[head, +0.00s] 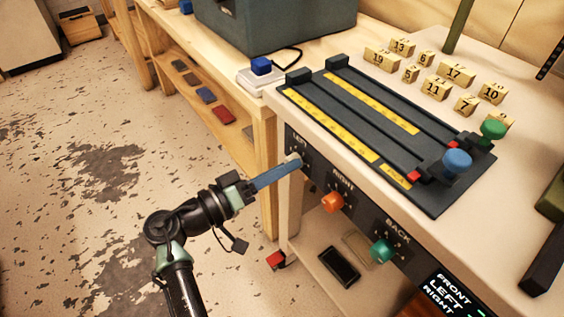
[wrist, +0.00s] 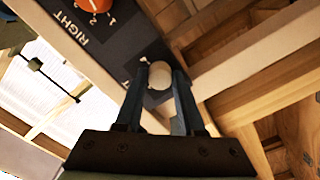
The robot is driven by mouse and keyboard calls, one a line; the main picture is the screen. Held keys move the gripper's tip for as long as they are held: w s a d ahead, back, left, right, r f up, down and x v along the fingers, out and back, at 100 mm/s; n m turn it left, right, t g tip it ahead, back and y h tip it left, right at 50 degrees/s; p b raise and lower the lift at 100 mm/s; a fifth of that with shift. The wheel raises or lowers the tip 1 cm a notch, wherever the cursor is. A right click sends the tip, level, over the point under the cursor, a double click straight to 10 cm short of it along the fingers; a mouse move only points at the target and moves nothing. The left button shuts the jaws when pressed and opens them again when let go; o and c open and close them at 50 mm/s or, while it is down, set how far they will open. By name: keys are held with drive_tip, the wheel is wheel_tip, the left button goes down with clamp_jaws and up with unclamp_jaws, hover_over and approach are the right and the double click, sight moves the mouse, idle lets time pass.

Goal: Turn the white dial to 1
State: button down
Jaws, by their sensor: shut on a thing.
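In the head view my gripper (head: 290,166) reaches the panel's left end, where only a small part of the white dial (head: 293,158) shows. The fingers and dial cover the marks around it, so I cannot read its setting.
An orange dial (head: 333,202) and a green dial (head: 382,250) are farther right on the same panel. Two slider tracks with a blue knob (head: 457,162) and a green knob (head: 493,130) lie on top, near several numbered wooden blocks (head: 437,88). Open floor (head: 90,180) lies left.

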drive_tip(key=shift+n, duration=0.3)
drive_tip(key=c, duration=0.5)
unclamp_jaws()
drive_tip(key=p+v, duration=0.2)
drive_tip(key=v, duration=1.1)
